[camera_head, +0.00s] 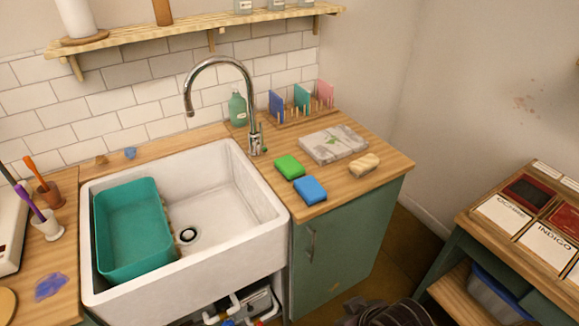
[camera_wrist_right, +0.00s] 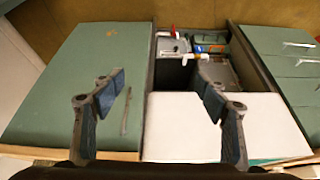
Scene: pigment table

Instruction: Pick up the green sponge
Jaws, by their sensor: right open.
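The green sponge (camera_head: 288,166) lies flat on the wooden counter to the right of the sink, in the head view. A blue sponge (camera_head: 310,188) lies close in front of it, slightly to the right. My right gripper (camera_wrist_right: 160,88) shows in the right wrist view with its two fingers wide apart and nothing between them. It faces the sink front and the green cabinet doors, away from the green sponge, which does not show in that view. My left gripper is in neither view.
The white sink (camera_head: 222,208) holds a teal basin (camera_head: 125,228). The tap (camera_head: 252,110) stands behind, left of the sponges. A marbled slab (camera_head: 333,144), a tan block (camera_head: 364,165) and a peg rack (camera_head: 298,116) share the counter. Bare wood lies in front of the tan block.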

